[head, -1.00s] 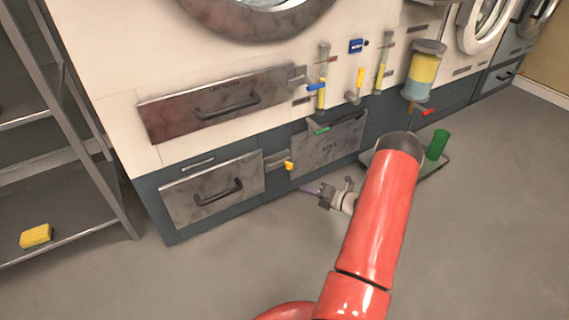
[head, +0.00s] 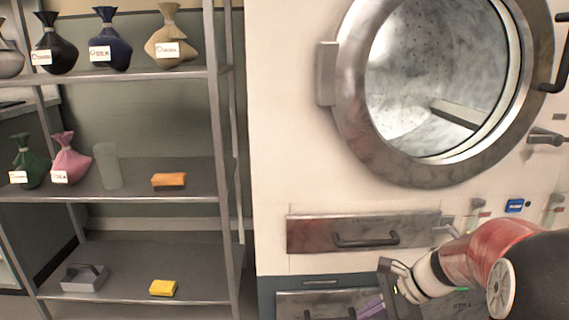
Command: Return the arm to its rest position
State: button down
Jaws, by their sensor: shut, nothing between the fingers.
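My red arm (head: 492,248) reaches in from the lower right of the head view, bent, with a large dark joint nearest the camera. My gripper (head: 370,308) is at the bottom edge, right of centre, in front of the machine's lower panel. Its purple fingers are shut, with nothing seen between them. The fingertips are partly cut off by the picture's edge.
A large washing machine with a round steel door (head: 345,105) and a drawer (head: 305,234) stands close behind my arm. At left, a metal shelf rack (head: 228,190) holds tied bags, an orange block (head: 169,180) and a yellow sponge (head: 162,288).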

jog(key=s+a+r+n+t+h+p, duration=0.1)
jog(key=s+r+n+h+p, duration=0.1)
jog(key=s+r+n, duration=0.4)
jog(key=s+a+r+n+t+h+p, duration=0.1)
jog(key=s+r+n+h, duration=0.4)
jog(key=s+n, duration=0.6)
notch_tip(320, 180, up, 2)
jog(key=shift+a+r+t+p, duration=0.25)
jog(key=shift+a+t+p, duration=0.2)
jog(key=shift+t, duration=0.25)
